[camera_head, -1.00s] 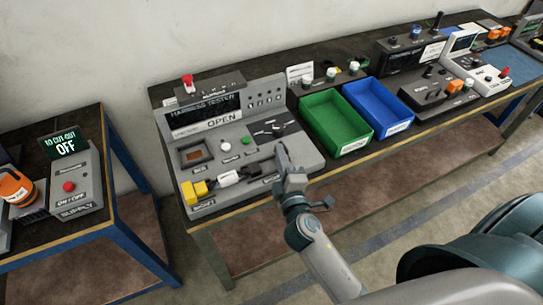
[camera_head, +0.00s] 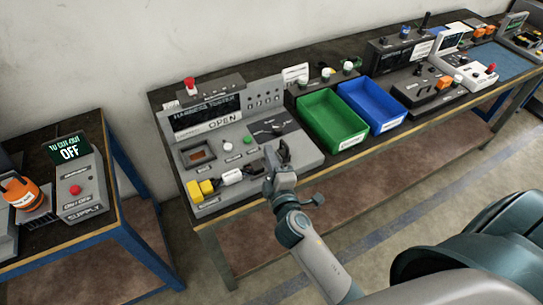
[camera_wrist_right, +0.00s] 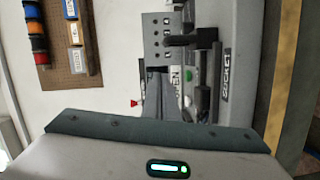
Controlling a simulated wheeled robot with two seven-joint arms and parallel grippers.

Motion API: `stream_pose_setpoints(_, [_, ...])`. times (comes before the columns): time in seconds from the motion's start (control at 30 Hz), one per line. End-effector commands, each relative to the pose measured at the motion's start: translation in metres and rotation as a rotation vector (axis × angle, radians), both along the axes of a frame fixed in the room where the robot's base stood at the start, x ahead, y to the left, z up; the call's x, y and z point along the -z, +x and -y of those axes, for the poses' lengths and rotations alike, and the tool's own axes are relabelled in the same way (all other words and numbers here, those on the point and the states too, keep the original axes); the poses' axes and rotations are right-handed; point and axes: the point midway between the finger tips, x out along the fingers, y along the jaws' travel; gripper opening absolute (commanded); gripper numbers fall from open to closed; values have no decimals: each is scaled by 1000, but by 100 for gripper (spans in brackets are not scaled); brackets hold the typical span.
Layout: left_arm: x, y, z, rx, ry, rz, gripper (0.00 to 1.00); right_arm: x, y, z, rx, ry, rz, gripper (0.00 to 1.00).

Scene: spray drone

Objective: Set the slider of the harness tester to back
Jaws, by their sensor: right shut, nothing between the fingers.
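The harness tester (camera_head: 210,149) is a grey console on the dark bench, with a display reading OPEN. My right gripper (camera_head: 277,152) is shut and empty, at the front of the tester's deck, just in front of the black panel. The tester also shows sideways in the right wrist view (camera_wrist_right: 226,55), partly hidden by dark parts. My left gripper is out of view.
A green bin (camera_head: 333,121) and a blue bin (camera_head: 372,106) stand right of the tester. More devices line the bench farther right. A supply box (camera_head: 82,188) with a red button and a sign reading OFF stands on the separate left table.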

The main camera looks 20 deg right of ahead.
Motion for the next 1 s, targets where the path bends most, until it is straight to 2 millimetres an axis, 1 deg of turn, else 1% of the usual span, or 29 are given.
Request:
stream_pose_setpoints(0.23, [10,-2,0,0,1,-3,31,1,-21,-5,-1,1,0,0])
stream_pose_setpoints(0.37, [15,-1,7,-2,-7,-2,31,2,-34,-7,-1,0,-1,0])
stream_pose_setpoints(0.5, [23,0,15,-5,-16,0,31,1,-53,-11,-1,1,-1,0])
stream_pose_setpoints(0.73, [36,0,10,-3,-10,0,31,-1,-85,-18,-1,2,-1,0])
stream_pose_setpoints(0.9, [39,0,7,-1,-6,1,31,-3,-96,-20,-1,1,0,0])
stream_pose_setpoints(1.0, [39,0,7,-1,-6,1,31,-4,-98,-21,-1,0,0,0])
